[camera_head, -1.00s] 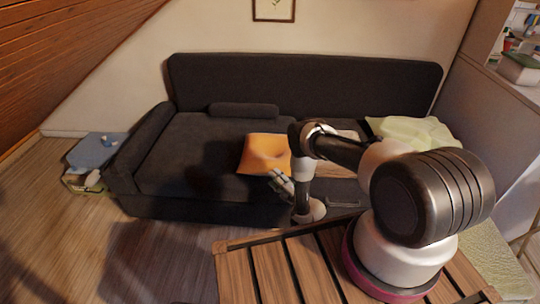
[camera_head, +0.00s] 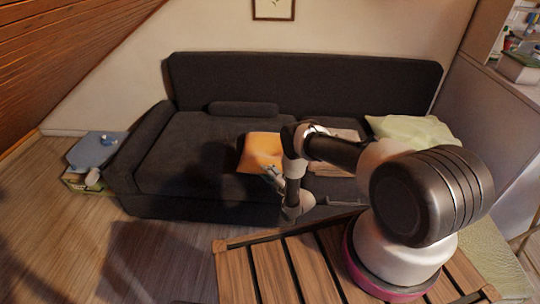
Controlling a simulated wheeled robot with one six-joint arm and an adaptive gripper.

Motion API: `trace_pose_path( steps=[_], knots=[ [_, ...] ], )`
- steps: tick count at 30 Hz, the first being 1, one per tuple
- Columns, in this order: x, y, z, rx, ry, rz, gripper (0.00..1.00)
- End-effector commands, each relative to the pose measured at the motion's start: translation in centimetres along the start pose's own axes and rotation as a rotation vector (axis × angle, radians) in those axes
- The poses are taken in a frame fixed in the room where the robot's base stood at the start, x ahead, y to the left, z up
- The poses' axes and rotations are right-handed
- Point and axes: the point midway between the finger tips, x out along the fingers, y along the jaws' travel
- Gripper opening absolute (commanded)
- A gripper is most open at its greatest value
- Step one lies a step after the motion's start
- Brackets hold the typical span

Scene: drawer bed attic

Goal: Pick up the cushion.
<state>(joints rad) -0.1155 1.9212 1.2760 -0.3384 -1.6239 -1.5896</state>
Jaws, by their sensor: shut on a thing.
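The orange cushion (camera_head: 262,148) lies on the dark sofa seat, left of my forearm, which hides its right side. My gripper (camera_head: 269,170) is at the cushion's front edge, shut on it. The fingers are small in the picture and their exact grip is hard to make out. The cushion still appears to rest on the seat.
The dark sofa (camera_head: 300,80) stands against the wall. A dark bolster (camera_head: 244,109) lies at its back, and a pale green pillow (camera_head: 415,130) at its right end. A folded pinkish cloth (camera_head: 342,137) lies behind my arm. A low box with a blue top (camera_head: 97,149) stands left of the sofa. A slatted wooden surface (camera_head: 290,270) is in front.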

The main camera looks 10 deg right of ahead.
Motion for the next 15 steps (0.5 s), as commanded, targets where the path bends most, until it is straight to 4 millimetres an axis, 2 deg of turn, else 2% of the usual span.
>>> trace_pose_path(
  steps=[8,11,15],
  knots=[
    [0.1,0.7,0.0,0.0,0.0,0.001,0.03],
    [0.1,2.0,0.0,0.0,0.0,0.002,0.03],
    [0.2,5.2,0.0,-0.001,0.0,0.003,0.03]
  ],
)
